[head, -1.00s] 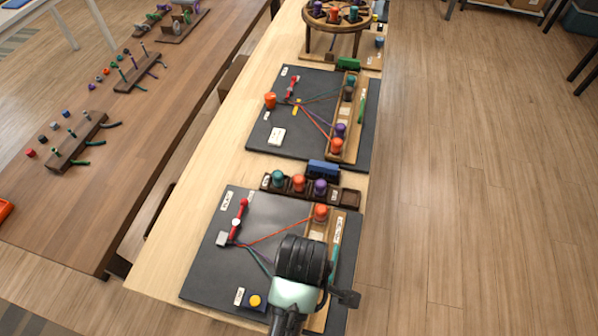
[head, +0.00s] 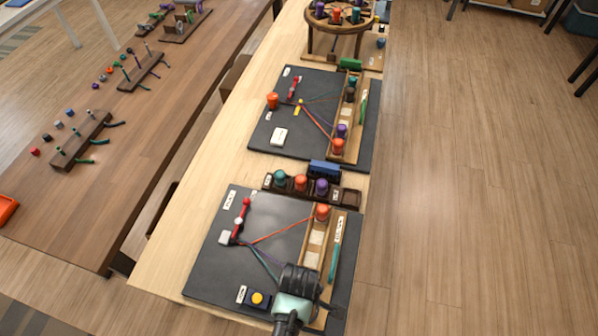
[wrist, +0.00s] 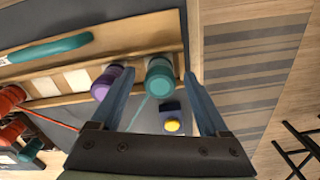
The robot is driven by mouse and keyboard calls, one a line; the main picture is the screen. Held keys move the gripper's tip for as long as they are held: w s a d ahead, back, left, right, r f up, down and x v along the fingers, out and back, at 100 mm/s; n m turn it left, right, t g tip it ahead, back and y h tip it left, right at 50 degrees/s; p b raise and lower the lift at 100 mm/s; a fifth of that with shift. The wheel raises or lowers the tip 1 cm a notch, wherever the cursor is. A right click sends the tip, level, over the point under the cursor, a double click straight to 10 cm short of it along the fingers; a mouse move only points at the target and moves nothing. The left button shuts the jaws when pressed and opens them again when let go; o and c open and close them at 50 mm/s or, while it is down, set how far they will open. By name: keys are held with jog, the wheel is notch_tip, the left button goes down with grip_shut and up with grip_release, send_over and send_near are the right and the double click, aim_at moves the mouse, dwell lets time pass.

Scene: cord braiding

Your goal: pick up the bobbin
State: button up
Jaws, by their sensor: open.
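My gripper (wrist: 158,80) is open in the wrist view. A teal bobbin (wrist: 160,77) shows between the two fingers; I cannot tell how far beyond the tips it lies. A purple bobbin (wrist: 107,82) is just left of the left finger. Both stand at one end of a wooden holder (wrist: 60,85). An orange bobbin (wrist: 10,98) is at the left edge, and it also shows in the head view (head: 322,212) at the holder's far end. In the head view my wrist hides the near end of the holder, with the teal and purple bobbins.
The near black board (head: 205,265) has cords running to a clamp (head: 240,222) and a yellow button (head: 257,298). A dark rack (head: 350,196) with several bobbins stands behind it. A second board (head: 262,135) lies farther back.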

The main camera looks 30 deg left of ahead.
grip_shut()
dwell(0.4)
